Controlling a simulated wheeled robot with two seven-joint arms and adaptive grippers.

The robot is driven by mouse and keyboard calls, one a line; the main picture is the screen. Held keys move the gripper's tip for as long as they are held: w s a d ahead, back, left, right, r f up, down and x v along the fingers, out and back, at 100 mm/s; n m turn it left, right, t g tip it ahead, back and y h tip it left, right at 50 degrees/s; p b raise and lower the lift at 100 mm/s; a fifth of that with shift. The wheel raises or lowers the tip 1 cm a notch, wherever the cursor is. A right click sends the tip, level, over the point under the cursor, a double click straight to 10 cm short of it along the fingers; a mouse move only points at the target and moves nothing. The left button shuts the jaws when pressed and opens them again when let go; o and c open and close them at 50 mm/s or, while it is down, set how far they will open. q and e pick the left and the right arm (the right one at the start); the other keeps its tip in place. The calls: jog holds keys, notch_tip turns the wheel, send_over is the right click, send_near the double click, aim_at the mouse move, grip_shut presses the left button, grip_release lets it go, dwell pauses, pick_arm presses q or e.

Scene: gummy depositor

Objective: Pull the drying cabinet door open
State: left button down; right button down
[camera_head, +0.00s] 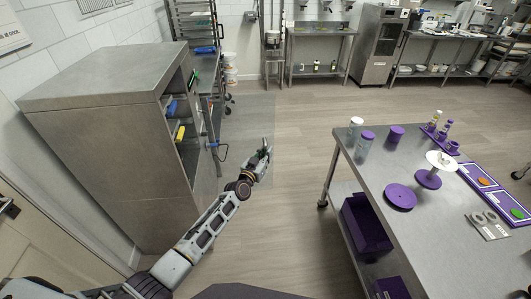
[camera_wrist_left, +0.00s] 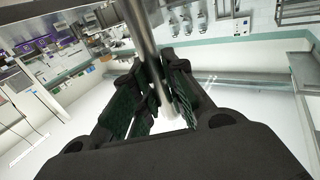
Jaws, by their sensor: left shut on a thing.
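The drying cabinet (camera_head: 110,110) is the large grey box at the left in the head view, with its shelves visible through the front. A faint see-through panel, which looks like its glass door (camera_head: 250,115), stands out from the front over the floor, so the door appears open. My left gripper (camera_head: 265,150) is at the outer side of this panel. In the left wrist view, my left gripper (camera_wrist_left: 157,100) is shut around a round metal bar (camera_wrist_left: 140,30), which appears to be the door handle. The fingers partly hide the bar. My right gripper is not in view.
A steel table (camera_head: 400,190) with purple items and jars stands at the right. Open floor (camera_head: 300,140) lies between it and the cabinet. A tall rack (camera_head: 195,20) and steel benches (camera_head: 320,32) stand at the back.

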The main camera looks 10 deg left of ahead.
pick_arm(q)
jog(key=shift+r, duration=0.1)
jog(key=c, duration=1.4)
grip_release()
jog(key=shift+c, duration=0.2)
jog(key=shift+s, duration=0.25)
jog(key=v, duration=1.1)
jog(key=shift+s+a, duration=0.2)
jog(key=shift+s, duration=0.1)
